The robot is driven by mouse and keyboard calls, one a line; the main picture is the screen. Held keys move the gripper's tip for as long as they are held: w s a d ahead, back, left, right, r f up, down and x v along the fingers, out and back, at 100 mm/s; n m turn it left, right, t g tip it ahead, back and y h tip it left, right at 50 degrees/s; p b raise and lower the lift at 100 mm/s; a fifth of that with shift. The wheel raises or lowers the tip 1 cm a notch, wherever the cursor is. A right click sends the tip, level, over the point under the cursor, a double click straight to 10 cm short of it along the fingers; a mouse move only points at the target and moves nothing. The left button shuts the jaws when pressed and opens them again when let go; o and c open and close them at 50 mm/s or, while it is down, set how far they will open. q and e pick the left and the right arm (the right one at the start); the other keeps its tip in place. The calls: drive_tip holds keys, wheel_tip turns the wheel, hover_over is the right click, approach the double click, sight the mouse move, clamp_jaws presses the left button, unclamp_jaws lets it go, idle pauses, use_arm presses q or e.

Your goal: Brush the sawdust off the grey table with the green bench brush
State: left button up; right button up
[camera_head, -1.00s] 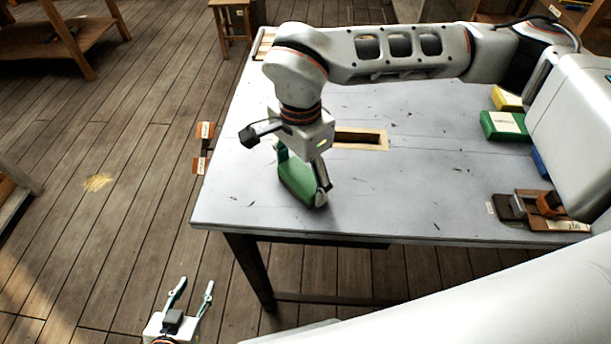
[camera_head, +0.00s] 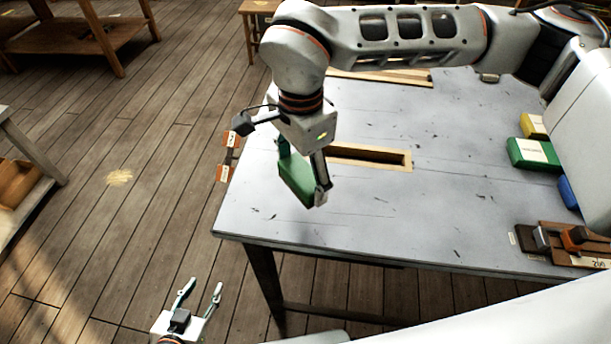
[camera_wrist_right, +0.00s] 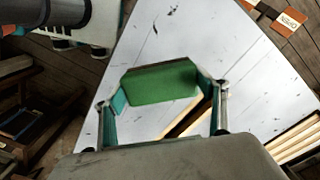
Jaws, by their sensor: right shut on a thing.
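The green bench brush (camera_head: 297,180) is held in my right gripper (camera_head: 304,172), near the left end of the grey table (camera_head: 440,215). It appears to hang a little above the tabletop. In the right wrist view the brush (camera_wrist_right: 160,83) sits between the two fingers. Its bristles are hidden. Small dark flecks and scratches mark the tabletop, but I see no clear sawdust heap on it; part is hidden by my arm. A pale yellowish patch, like sawdust, (camera_head: 119,177) lies on the floor left of the table. My left gripper (camera_head: 200,292) is open and empty, off the table's near edge.
A wood-framed slot (camera_head: 372,157) is in the tabletop. Green (camera_head: 533,153), yellow (camera_head: 533,125) and blue blocks (camera_head: 568,192) and a wooden tool (camera_head: 560,240) stand at the right. Orange-brown labelled plates (camera_head: 227,156) show at the left edge. The table's front middle is clear.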

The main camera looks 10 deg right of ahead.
drive_tip(key=shift+r+p, duration=0.45)
drive_tip(key=shift+r, duration=1)
use_arm(q)
drive_tip(key=shift+w+d+r, duration=0.25)
drive_tip(key=shift+d+r, duration=0.15)
drive_tip(key=shift+r, duration=0.3)
drive_tip(key=shift+f, duration=0.1)
